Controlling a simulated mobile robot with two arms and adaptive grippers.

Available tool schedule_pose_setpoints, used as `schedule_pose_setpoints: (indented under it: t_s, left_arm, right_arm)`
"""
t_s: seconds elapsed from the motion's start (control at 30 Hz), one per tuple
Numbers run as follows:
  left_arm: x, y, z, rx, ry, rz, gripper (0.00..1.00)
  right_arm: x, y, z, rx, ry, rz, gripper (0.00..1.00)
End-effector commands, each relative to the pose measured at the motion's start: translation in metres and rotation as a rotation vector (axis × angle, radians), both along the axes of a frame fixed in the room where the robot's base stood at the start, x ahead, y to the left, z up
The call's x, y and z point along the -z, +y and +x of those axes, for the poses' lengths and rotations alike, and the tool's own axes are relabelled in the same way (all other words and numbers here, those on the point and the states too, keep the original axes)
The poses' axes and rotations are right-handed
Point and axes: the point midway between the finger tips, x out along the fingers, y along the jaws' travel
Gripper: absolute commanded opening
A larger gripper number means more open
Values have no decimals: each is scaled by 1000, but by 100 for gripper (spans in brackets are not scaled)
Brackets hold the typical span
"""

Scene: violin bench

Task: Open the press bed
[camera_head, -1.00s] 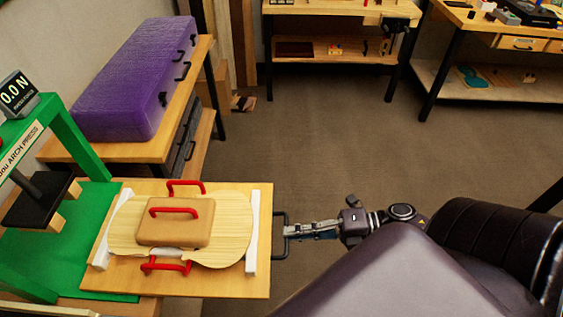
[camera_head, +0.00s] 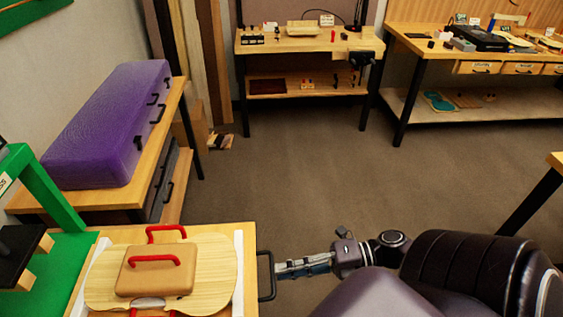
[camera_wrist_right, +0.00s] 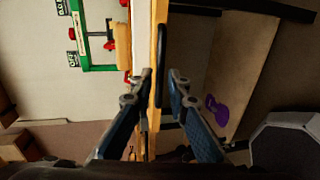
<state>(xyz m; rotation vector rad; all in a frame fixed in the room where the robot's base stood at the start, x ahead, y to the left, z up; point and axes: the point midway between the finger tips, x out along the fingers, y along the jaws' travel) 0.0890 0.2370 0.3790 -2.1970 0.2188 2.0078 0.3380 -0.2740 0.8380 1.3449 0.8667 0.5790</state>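The press bed (camera_head: 249,280) is a light wooden board reaching out from the green arch press (camera_head: 60,195) at the lower left. It carries a violin-shaped plate (camera_head: 215,262) with a tan block and red handles on it. A black bar handle (camera_head: 266,275) is on the bed's right edge. My right gripper (camera_head: 280,268) is at this handle, coming from the right. In the right wrist view its fingers (camera_wrist_right: 162,76) are apart, with the handle (camera_wrist_right: 162,50) between them and gaps showing. Whether a finger touches it is unclear. My left gripper is not in view.
A purple case (camera_head: 110,125) lies on a wooden bench at the left, behind the press. Workbenches (camera_head: 300,42) with tools stand at the back. The brown floor (camera_head: 300,170) between is clear. A table corner (camera_head: 555,160) shows at the right edge.

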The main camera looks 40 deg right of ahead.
Motion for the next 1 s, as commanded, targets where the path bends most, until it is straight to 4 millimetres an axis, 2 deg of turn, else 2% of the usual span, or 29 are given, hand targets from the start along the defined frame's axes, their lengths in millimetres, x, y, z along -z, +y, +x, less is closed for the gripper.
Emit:
schedule_pose_setpoints:
  t_s: [0.3, 0.43, 0.63, 1.0]
  left_arm:
    - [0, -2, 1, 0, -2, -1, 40]
    - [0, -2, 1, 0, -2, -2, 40]
    - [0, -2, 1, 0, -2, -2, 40]
    - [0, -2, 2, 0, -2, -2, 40]
  right_arm:
    - [-12, -54, -40, 3, 5, -3, 15]
    - [-17, -71, -51, 1, 3, -1, 15]
    - [-20, -82, -59, 1, 2, -1, 15]
    - [-20, -82, -59, 0, 1, -1, 15]
